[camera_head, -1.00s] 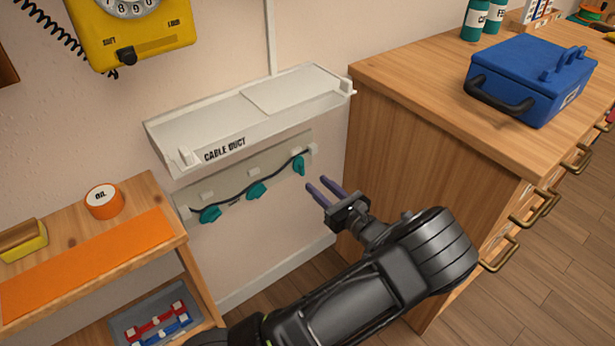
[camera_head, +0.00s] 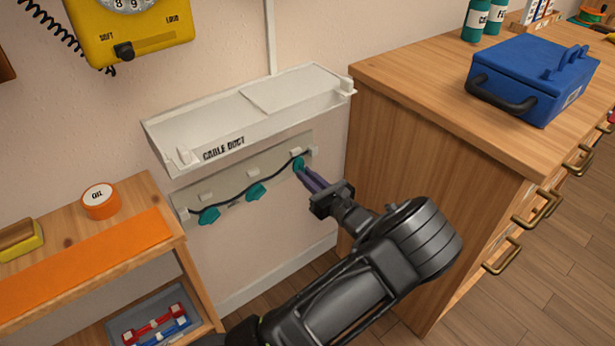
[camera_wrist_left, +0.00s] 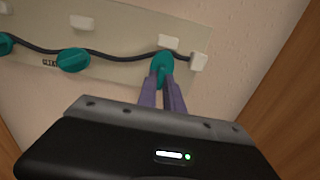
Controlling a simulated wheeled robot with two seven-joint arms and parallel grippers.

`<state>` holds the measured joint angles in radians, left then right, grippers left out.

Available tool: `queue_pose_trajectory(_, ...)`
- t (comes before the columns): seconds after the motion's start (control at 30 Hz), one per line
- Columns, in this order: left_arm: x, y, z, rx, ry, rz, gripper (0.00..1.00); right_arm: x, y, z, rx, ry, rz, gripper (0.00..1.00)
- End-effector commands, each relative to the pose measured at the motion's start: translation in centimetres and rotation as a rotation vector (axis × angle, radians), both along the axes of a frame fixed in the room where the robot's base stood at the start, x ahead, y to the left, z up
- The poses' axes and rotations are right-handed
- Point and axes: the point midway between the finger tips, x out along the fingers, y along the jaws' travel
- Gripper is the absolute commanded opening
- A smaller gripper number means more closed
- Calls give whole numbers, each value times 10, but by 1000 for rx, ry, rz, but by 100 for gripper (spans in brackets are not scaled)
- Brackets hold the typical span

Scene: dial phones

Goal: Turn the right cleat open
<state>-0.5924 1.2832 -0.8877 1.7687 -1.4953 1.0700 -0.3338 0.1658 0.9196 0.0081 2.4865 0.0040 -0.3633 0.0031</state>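The right cleat (camera_head: 298,164) is a small teal knob at the right end of a pale panel (camera_head: 225,186) under the cable duct. It also shows in the left wrist view (camera_wrist_left: 162,61), with the dark cable running by it. My left gripper (camera_head: 308,177) has its two purple fingers at this cleat. In the left wrist view the fingertips (camera_wrist_left: 162,82) lie on either side of its lower part and cover some of it; they look closed in on it. Two more teal cleats, the middle one (camera_head: 256,192) and the left one (camera_head: 209,216), sit along the cable. My right gripper is out of view.
The white cable duct (camera_head: 225,145) juts out just above the panel. A wooden cabinet (camera_head: 400,150) stands close on the right. A wooden shelf (camera_head: 165,200) with an orange mat is on the left. A yellow phone (camera_head: 150,45) hangs above.

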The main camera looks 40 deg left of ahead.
Motion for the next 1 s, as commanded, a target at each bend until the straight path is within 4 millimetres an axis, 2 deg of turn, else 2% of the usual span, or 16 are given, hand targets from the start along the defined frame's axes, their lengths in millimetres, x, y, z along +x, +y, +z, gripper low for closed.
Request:
queue_pose_trajectory(0.1,0,0,0,0,0,0,0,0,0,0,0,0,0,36)
queue_pose_trajectory(0.67,0,0,0,-2,-6,-1,0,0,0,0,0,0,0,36)
queue_pose_trajectory(1.0,0,0,0,-32,-106,0,0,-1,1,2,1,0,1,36)
